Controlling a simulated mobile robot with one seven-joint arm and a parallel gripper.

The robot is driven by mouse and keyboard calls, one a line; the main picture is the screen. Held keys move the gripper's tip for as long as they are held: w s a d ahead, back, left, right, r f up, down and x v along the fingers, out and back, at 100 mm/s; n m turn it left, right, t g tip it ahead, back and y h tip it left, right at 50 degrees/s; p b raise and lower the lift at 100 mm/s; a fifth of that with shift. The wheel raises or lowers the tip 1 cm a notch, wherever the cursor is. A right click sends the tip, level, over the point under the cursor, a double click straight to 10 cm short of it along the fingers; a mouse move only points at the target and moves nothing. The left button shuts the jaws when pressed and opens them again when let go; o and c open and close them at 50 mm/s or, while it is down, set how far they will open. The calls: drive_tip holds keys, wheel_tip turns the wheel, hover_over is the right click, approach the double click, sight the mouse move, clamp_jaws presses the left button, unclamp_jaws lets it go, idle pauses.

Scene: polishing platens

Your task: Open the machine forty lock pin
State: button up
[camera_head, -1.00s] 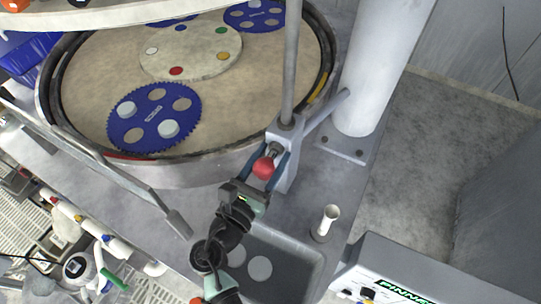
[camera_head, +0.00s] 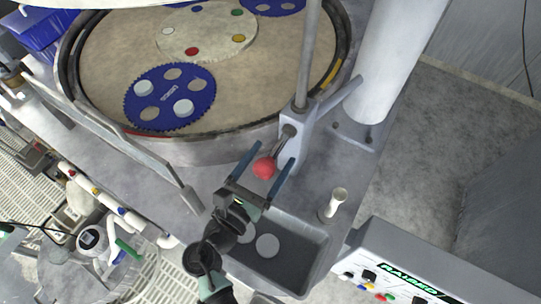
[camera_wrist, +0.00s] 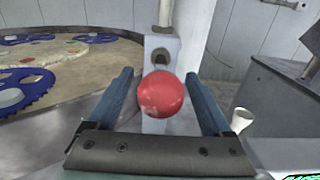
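The lock pin has a red ball knob (camera_head: 263,167) on a short metal shaft that comes out of a grey bracket block (camera_head: 296,137) at the foot of a vertical rod. In the wrist view the red knob (camera_wrist: 161,94) is centred in front of the block (camera_wrist: 162,60) and hides the shaft. My gripper (camera_head: 264,166) is open, with its two blue fingers on either side of the knob. In the wrist view my gripper (camera_wrist: 162,95) shows gaps between the knob and both fingers. It holds nothing.
A round platen (camera_head: 105,50) with blue toothed carriers (camera_head: 170,97) lies at the upper left. A thick white column (camera_head: 390,60) stands right of the block. A grey sink tray (camera_head: 300,275) with white discs, a small white tube (camera_head: 335,203) and a control panel (camera_head: 400,270) are near the front.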

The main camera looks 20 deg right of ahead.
drive_tip(key=shift+d, duration=0.15)
drive_tip(key=b+v, duration=0.4)
drive_tip(key=v, duration=0.9)
